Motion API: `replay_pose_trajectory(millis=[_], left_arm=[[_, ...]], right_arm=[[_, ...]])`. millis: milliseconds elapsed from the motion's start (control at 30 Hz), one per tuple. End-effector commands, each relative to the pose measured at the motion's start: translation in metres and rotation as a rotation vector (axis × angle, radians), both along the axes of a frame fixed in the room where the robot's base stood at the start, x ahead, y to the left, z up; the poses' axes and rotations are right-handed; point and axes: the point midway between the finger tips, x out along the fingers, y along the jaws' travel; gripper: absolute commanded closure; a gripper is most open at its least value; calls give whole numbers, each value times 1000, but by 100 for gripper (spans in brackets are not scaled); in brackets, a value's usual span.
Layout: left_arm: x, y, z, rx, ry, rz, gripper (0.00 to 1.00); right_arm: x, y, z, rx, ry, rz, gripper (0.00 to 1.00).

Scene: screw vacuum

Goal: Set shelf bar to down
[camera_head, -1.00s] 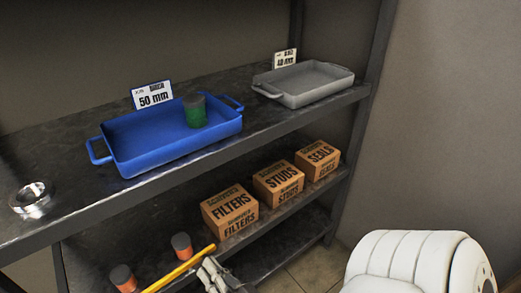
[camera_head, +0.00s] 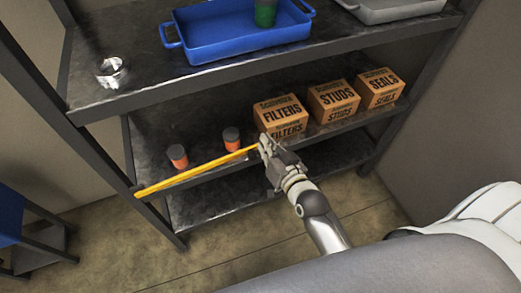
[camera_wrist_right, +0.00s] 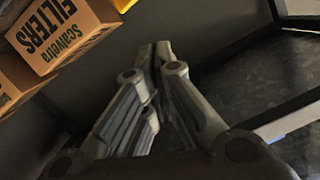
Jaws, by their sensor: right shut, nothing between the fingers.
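The yellow shelf bar (camera_head: 198,170) runs along the front left of the middle shelf (camera_head: 343,130). Its left end is by the left front post and its right end is beside my right gripper (camera_head: 264,143). The gripper is shut and empty, in front of the shelf below the FILTERS box. I cannot tell whether it touches the bar. In the right wrist view my gripper (camera_wrist_right: 163,50) has its fingers together, and a small yellow patch (camera_wrist_right: 124,4) shows at the top edge. My left gripper is not in view.
FILTERS (camera_head: 281,117), STUDS (camera_head: 333,100) and SEALS (camera_head: 380,88) boxes stand on the middle shelf. Two orange jars (camera_head: 178,157) (camera_head: 231,139) stand behind the bar.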

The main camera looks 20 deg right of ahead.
Motion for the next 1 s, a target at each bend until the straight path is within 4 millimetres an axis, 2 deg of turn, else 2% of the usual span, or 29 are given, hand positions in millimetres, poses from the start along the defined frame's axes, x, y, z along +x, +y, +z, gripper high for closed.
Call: replay_pose_trajectory(millis=[67,100,300,767,1000], left_arm=[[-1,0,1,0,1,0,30],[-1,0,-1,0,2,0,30],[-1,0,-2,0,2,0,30],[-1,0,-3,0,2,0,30],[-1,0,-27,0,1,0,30]], right_arm=[[12,2,-4,1,1,0,100],[10,5,-14,2,5,0,100],[10,13,-34,1,1,0,100],[9,15,-40,2,-1,-1,100],[10,9,-81,88,4,2,100]])
